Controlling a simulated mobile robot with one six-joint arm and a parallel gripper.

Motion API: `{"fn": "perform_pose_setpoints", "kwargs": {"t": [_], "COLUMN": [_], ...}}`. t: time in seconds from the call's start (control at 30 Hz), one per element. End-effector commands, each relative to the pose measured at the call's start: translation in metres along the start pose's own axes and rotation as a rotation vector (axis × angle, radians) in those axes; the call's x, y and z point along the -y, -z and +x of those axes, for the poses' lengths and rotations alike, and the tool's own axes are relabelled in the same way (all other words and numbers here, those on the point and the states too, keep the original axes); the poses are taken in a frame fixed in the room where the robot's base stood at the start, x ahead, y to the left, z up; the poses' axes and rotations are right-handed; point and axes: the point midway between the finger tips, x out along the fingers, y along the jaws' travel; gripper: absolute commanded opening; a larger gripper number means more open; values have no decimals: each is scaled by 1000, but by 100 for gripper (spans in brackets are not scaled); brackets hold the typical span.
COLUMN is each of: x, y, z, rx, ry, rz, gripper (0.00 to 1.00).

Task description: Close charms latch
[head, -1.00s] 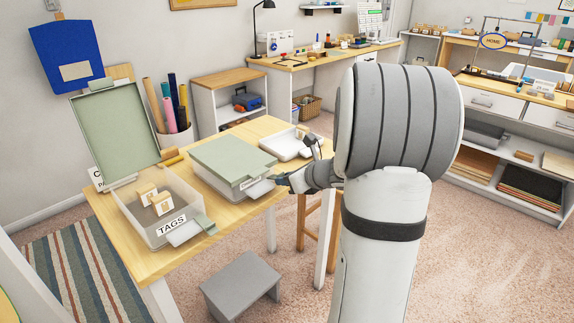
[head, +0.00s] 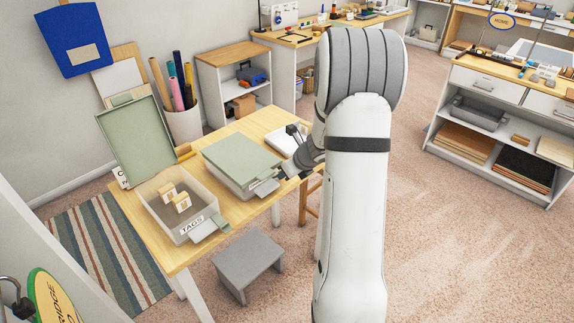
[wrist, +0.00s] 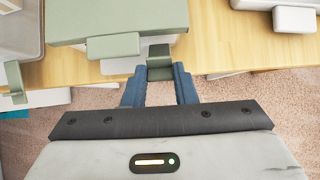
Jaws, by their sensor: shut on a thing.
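The closed box with a flat green lid (head: 240,158) stands on the table between two other boxes; I cannot read its label now, so I cannot confirm it is the charms box. The wrist view shows its lid (wrist: 118,18) with a tab (wrist: 113,46) at the front edge. My gripper (wrist: 159,76) is at the front of this box, its blue fingers shut on a green latch (wrist: 159,62) beside the tab. The latch's lower part is hidden between the fingers. In the head view my gripper (head: 281,173) is at the box's front right.
The clear TAGS box (head: 168,222) on the left has its green lid (head: 137,140) raised and wooden pieces inside. A white container (head: 282,148) lies behind on the right. A grey step stool (head: 247,262) stands on the floor before the table (head: 226,210).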

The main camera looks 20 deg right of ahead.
Motion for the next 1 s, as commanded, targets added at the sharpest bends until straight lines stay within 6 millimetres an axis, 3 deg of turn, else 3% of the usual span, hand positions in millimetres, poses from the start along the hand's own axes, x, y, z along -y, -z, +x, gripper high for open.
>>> {"fn": "perform_pose_setpoints", "kwargs": {"t": [0.6,0.63,0.87,1.0], "x": [-2,-2,-1,-1], "y": [1,1,0,-1], "z": [2,2,1,1], "rx": [-25,-25,-23,-22], "ry": [-4,-4,-3,-2], "rz": [0,0,0,0], "gripper": [2,27,46,47]}}
